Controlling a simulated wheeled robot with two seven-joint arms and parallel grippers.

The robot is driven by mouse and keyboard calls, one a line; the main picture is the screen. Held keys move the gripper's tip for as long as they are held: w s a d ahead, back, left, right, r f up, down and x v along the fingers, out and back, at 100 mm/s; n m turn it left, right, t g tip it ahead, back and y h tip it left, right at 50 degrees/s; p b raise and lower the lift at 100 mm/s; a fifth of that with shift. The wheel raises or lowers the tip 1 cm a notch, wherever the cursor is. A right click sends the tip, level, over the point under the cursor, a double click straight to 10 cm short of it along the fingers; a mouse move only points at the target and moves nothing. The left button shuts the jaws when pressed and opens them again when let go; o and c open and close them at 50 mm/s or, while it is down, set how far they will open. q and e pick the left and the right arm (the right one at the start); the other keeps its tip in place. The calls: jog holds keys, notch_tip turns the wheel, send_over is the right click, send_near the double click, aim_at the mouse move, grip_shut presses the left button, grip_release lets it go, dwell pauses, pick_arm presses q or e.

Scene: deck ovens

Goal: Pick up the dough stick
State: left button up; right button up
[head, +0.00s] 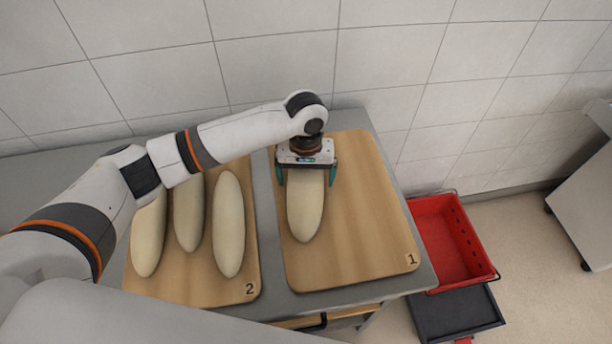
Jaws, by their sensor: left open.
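A pale dough stick (306,212) lies lengthwise on the wooden board marked 1 (370,225), near its left side. My left gripper (306,178) is over the far end of this dough stick. Its two green fingers are open, one on each side of the dough. The far tip of the dough is hidden under the gripper. Three more dough sticks, (229,225) the rightmost of them, lie side by side on the board marked 2 (195,289). My left arm covers part of that board. My right gripper is not in view.
Both boards lie on a grey table (272,245) against a white tiled wall (400,60). The right part of board 1 is bare. A red crate (450,245) and a dark crate or cart (455,313) stand low to the right of the table.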

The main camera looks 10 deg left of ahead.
pick_arm(q)
jog(key=c, duration=1.4)
jog(key=shift+r, duration=0.15)
